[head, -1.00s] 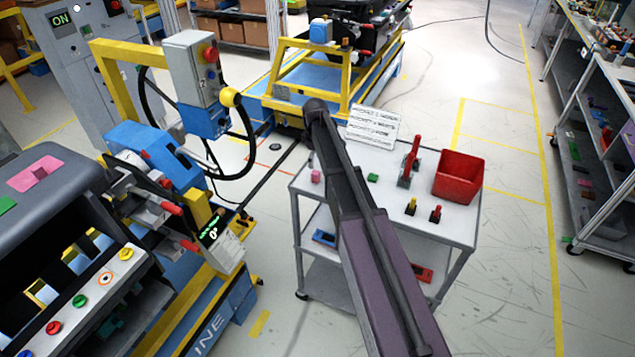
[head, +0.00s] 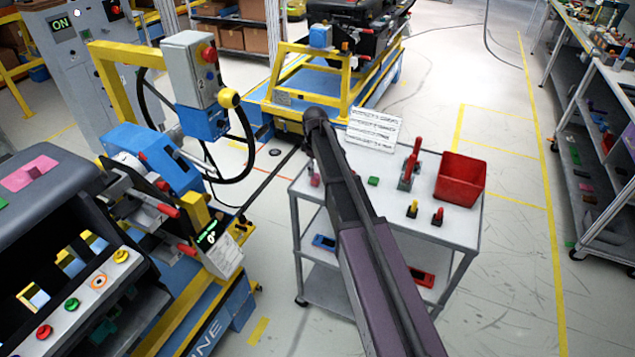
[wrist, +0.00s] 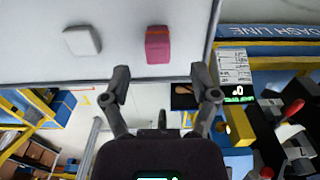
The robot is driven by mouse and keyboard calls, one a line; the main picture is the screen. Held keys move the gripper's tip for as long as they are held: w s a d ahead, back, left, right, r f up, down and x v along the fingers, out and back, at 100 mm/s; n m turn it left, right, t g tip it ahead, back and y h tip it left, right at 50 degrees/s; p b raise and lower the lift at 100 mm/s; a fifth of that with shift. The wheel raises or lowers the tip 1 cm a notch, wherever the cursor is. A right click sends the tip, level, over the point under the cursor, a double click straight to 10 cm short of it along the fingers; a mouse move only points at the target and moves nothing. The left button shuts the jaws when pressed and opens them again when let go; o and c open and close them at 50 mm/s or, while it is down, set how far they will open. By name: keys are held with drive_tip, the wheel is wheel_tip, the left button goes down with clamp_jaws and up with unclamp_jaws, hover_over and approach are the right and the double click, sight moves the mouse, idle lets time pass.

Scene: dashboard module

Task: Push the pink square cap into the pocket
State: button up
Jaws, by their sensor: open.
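The pink square cap (wrist: 158,47) lies on the white cart top in the wrist view, ahead of my gripper and between the lines of its fingers. In the head view the pink cap (head: 315,180) shows at the cart's left edge, partly covered by my arm. My gripper (wrist: 160,78) is open and empty, its two fingertips apart and short of the cap. A pink plate (head: 28,173) with a dark spot lies on the grey dashboard at the left; I cannot tell whether that spot is the pocket.
A pale square block (wrist: 82,40) lies left of the cap in the wrist view. The cart (head: 345,210) also carries a green block (head: 373,181), a red-handled clamp (head: 409,165) and a red bin (head: 460,179). A yellow and blue machine stands between cart and dashboard.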

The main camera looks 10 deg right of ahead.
sight(316, 175)
drive_tip(key=shift+d+f+b, duration=0.1)
drive_tip(key=shift+f+b, duration=1.85)
drive_tip(key=shift+f, duration=0.25)
drive_tip(key=c, duration=0.9)
